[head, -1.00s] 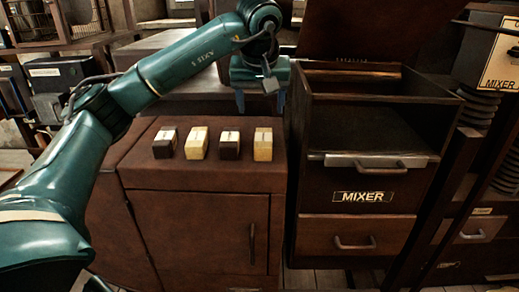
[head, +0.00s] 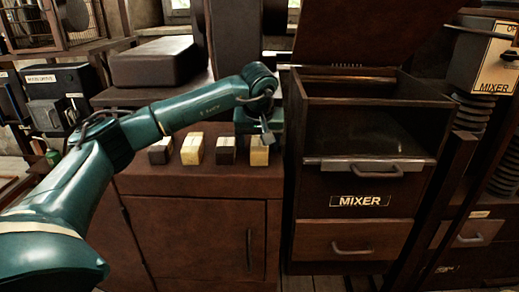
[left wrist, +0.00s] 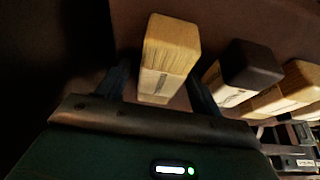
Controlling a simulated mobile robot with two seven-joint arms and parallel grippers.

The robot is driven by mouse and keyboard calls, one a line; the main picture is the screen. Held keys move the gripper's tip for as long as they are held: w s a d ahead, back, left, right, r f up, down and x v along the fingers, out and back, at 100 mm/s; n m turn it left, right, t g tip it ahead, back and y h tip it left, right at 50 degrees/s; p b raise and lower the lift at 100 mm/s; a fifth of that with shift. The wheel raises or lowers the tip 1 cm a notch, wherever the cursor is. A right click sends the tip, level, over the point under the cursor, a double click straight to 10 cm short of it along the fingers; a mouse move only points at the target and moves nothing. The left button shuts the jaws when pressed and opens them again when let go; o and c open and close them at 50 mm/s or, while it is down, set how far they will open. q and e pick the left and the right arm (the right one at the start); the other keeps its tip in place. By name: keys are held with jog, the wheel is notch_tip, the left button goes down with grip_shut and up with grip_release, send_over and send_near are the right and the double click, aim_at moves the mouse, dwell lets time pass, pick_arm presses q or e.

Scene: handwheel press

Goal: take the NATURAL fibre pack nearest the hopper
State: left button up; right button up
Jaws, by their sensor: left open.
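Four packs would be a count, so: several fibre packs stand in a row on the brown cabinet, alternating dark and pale. The pale pack (head: 260,154) at the right end is nearest the mixer box (head: 361,190). A dark pack (head: 226,152), another pale pack (head: 192,150) and a dark pack (head: 160,151) stand left of it. My left gripper (head: 259,139) is open over the right-end pale pack. In the left wrist view, this pale pack (left wrist: 171,45) lies between the open fingers. Label words are too small to read. My right gripper is not in view.
The brown cabinet (head: 200,187) has clear top space in front of the packs. The mixer box stands close to the right of the end pack, with a raised lid (head: 375,30). A dark padded block (head: 160,66) sits behind.

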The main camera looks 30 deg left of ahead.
pick_arm(q)
jog(key=shift+f, duration=0.2)
dwell(0.6)
jog(key=shift+c, duration=0.5)
jog(key=c, duration=1)
